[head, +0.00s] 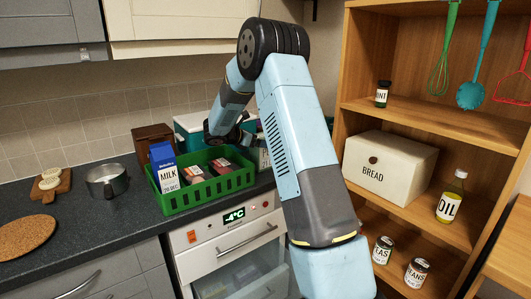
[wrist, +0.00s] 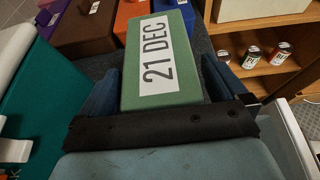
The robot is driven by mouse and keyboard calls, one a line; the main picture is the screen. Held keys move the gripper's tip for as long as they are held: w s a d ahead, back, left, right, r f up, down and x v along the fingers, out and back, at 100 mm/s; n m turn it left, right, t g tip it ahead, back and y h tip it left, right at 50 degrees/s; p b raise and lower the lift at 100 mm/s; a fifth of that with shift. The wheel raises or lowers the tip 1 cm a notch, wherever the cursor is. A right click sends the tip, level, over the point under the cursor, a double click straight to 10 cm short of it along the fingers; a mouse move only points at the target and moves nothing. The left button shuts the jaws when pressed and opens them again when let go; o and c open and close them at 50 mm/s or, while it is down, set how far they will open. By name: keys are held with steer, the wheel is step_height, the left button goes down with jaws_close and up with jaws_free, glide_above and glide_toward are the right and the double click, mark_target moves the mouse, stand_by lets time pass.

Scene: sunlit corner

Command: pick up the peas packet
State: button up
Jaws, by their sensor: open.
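A green box-shaped packet (wrist: 130,72) with a white label reading "21 DEC" fills the middle of the wrist view. No product name shows on the side I see, so I cannot read whether it says peas. My gripper (wrist: 160,70) is open, with one dark blue finger on each side of the packet. I cannot tell whether either finger touches it.
The crate holds a milk carton (head: 164,168) and dark packets. A teal box (wrist: 35,110) stands left of the gripper; brown (wrist: 88,28) and orange (wrist: 130,12) boxes are beyond. Shelves with a bread bin (head: 388,167), oil bottle (head: 450,200) and tins stand right.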

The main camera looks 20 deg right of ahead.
steer(key=shift+x, duration=0.8)
steer(key=shift+c, duration=0.5)
steer(key=c, duration=1.4)
